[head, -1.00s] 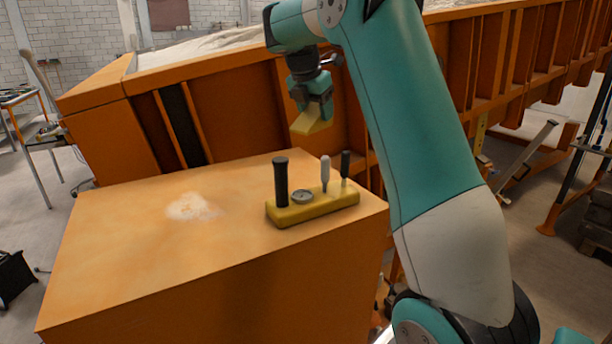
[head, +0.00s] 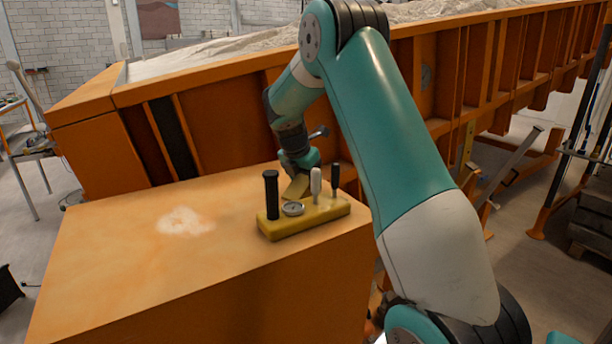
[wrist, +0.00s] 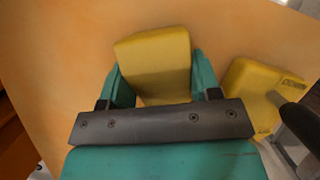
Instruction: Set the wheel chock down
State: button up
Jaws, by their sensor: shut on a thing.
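The wheel chock is a yellow wedge (wrist: 155,62) held between the teal fingers of my gripper (wrist: 158,85) in the wrist view. In the head view the chock (head: 296,187) shows partly, low over the orange box top (head: 120,250), behind the yellow tool holder. My gripper (head: 298,172) is shut on it there, pointing down. The holder hides the chock's lower part, so I cannot tell whether it touches the box top.
The yellow tool holder (head: 300,220) with upright black and grey handles and a round dial stands close in front of the chock. It also shows right of my gripper in the wrist view (wrist: 250,95). The left of the box top is clear, with a pale dusty patch (head: 186,222).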

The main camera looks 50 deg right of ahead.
jog(key=o, duration=1.1)
jog(key=shift+f, duration=0.1)
